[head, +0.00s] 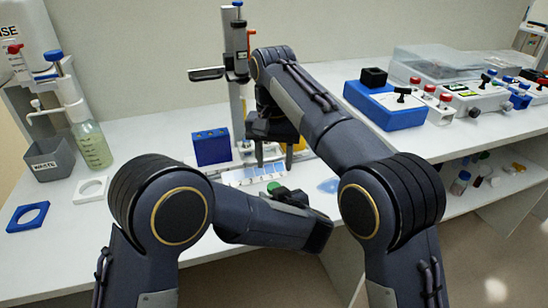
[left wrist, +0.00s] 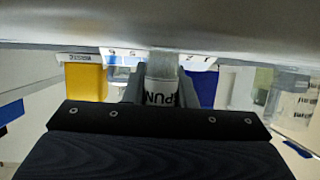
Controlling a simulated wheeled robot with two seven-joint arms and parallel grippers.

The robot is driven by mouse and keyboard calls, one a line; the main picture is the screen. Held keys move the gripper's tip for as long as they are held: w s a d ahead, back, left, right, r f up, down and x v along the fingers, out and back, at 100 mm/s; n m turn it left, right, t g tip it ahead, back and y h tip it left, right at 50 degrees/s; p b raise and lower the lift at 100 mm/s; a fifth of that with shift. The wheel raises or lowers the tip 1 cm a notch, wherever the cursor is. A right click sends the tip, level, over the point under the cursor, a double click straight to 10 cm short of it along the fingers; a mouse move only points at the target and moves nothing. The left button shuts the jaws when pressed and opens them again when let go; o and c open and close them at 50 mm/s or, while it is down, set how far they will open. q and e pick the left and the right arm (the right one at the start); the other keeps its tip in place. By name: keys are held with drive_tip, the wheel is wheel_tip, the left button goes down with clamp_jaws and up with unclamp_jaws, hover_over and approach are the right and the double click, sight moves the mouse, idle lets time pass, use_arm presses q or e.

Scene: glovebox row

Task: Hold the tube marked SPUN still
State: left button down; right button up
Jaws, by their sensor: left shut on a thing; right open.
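The tube marked SPUN (left wrist: 160,92) stands between the fingers of my left gripper (left wrist: 160,98) in the left wrist view; the letters "PUN" show on its white label. My left gripper (head: 283,196) is shut on it, low over the front of the bench. In the head view a green cap (head: 276,188) shows at that gripper; the tube's body is hidden there. My right gripper (head: 274,154) is open, fingers down, just behind and above the cap, and no object shows between its fingers.
A white strip with pale squares (head: 254,174) lies behind my left gripper. A blue block (head: 211,147) and a tall stand (head: 236,95) are behind it. A grey waste bin (head: 48,158) and a green-liquid bottle (head: 92,146) stand left. A blue box (head: 385,105) stands right.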

sight(274, 186)
drive_tip(key=m, duration=0.5)
drive_tip(key=shift+f+m, duration=0.1)
drive_tip(key=shift+m, duration=0.3)
drive_tip(key=m, duration=0.2)
drive_tip(key=shift+m, duration=0.4)
drive_tip(key=m, duration=1)
drive_tip(key=shift+r+m, duration=0.2)
drive_tip(key=shift+m, duration=0.1)
drive_tip(key=m, duration=0.6)
drive_tip(key=shift+r, duration=0.3)
drive_tip(key=shift+f+m, duration=0.1)
drive_tip(key=shift+m, duration=0.2)
drive_tip(key=shift+f, duration=3.85)
